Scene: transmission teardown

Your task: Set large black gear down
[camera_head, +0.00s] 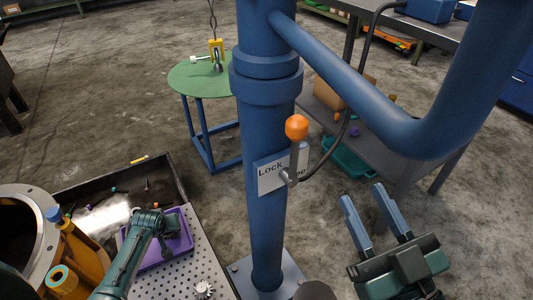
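I cannot make out a large black gear for certain in the head view. A dark rounded shape (315,291) is cut off by the bottom edge, and I cannot tell what it is. My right gripper (377,206) is at the lower right, its two blue fingers spread wide with nothing between them, above the bare floor. A dark green arm, which looks like my left one, reaches up from the bottom left over a purple tray (181,244). Its end (152,222) is small and dark, and its fingers cannot be made out.
A blue post (264,200) with an orange-knobbed lever (297,127) stands between the arms. A perforated plate (205,262) holds a small silver gear (203,290). A large round housing (25,235) is at the left. A green round table (200,82) stands behind.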

